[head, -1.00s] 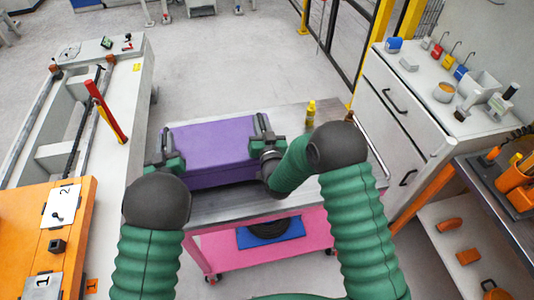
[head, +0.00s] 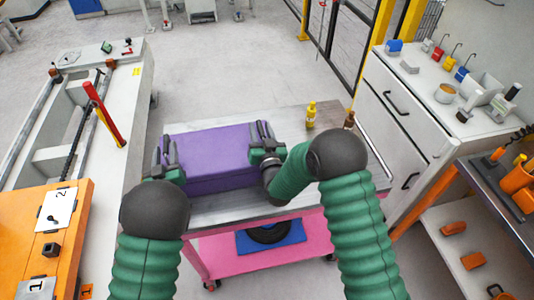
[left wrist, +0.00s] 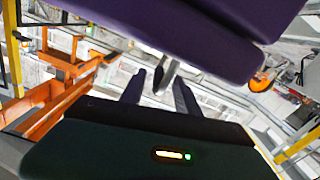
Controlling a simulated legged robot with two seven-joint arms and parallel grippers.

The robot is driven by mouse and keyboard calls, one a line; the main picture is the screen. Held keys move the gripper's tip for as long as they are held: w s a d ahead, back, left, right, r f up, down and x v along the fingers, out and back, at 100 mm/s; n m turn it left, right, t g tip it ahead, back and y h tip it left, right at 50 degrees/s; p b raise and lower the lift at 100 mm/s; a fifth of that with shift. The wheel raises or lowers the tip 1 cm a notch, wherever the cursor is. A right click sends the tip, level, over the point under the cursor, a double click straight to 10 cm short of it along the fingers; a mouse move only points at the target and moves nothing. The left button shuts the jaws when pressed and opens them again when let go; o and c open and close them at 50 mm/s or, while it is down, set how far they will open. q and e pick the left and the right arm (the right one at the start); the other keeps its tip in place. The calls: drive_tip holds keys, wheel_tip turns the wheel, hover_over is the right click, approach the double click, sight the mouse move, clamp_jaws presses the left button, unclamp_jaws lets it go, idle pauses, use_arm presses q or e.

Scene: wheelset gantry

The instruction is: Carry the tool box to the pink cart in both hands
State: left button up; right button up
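The purple tool box (head: 215,155) sits level at the tabletop of the pink cart (head: 300,237), left of its middle. My left gripper (head: 167,150) is at the box's left end. In the left wrist view its two fingers (left wrist: 158,92) stand apart, with a silver bar (left wrist: 168,75), probably the box's handle, between them and gaps beside it. The purple box (left wrist: 200,30) fills the top of that view. My right gripper (head: 262,133) is at the box's right end, its fingers upright and apart. The box's handles are mostly hidden in the head view.
A yellow bottle (head: 310,115) and a small dark bottle (head: 349,120) stand at the cart top's back right. A grey machine bed (head: 115,170) and orange table (head: 30,240) lie left. A white cabinet (head: 400,120) stands right. The tabletop right of the box is partly clear.

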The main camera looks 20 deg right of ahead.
drive_tip(key=shift+s, duration=0.15)
use_arm(q)
drive_tip(key=s, duration=1)
drive_tip(key=shift+s+a, duration=0.15)
drive_tip(key=shift+a, duration=0.05)
use_arm(e)
drive_tip(key=s, duration=1.1)
drive_tip(key=shift+s+a, duration=0.25)
drive_tip(key=shift+s, duration=0.15)
